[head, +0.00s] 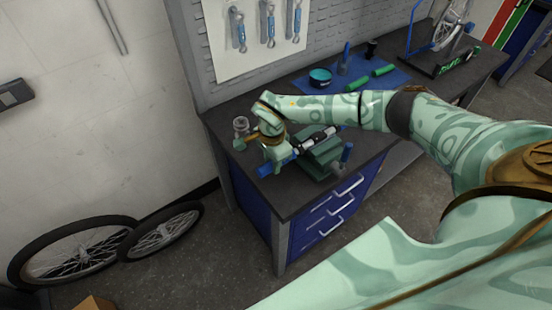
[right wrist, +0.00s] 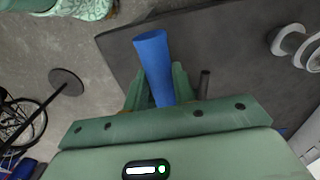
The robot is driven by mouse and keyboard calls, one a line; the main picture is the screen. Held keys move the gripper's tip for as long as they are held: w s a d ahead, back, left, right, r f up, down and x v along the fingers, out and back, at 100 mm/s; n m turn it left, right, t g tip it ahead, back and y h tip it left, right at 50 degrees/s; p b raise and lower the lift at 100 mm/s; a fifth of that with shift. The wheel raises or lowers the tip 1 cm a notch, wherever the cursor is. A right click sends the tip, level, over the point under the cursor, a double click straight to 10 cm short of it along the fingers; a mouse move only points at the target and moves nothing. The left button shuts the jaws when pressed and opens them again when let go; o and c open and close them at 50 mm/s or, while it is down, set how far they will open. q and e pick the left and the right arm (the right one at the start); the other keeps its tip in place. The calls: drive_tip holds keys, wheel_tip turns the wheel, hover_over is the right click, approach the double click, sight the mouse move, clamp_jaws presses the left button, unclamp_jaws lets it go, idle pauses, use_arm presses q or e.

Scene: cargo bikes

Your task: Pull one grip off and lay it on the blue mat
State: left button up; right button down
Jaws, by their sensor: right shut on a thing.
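My right gripper (head: 281,160) is shut on this grip. In the right wrist view the blue grip (right wrist: 152,57) stands between the green fingers of my gripper (right wrist: 157,85), its far end sticking out past them. The blue mat (head: 400,80) lies at the back of the bench, beyond my forearm. My left gripper is not in view.
On the mat are two green grips (head: 384,70), a teal tin (head: 320,77) and a blue bottle (head: 345,58). A wheel stand (head: 442,45) is at the far right. Drawers (head: 330,208) are under the bench.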

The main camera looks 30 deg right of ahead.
sight(262, 168)
drive_tip(key=shift+s+a, duration=0.1)
drive_tip(key=shift+a, duration=1.55)
drive_tip(key=shift+a, duration=0.15)
drive_tip(key=shift+s+a+p, duration=0.2)
drive_tip(key=shift+a+p, duration=0.2)
drive_tip(key=shift+a, duration=1.7)
drive_tip(key=shift+s+a, duration=0.2)
drive_tip(key=shift+a, duration=2)
drive_tip(key=r+p, duration=0.1)
drive_tip(key=a+r+p, duration=0.1)
drive_tip(key=r, duration=0.1)
drive_tip(key=r+p, duration=0.1)
drive_tip(key=r, duration=0.1)
drive_tip(key=shift+a+p, duration=0.25)
drive_tip(key=shift+p, duration=0.1)
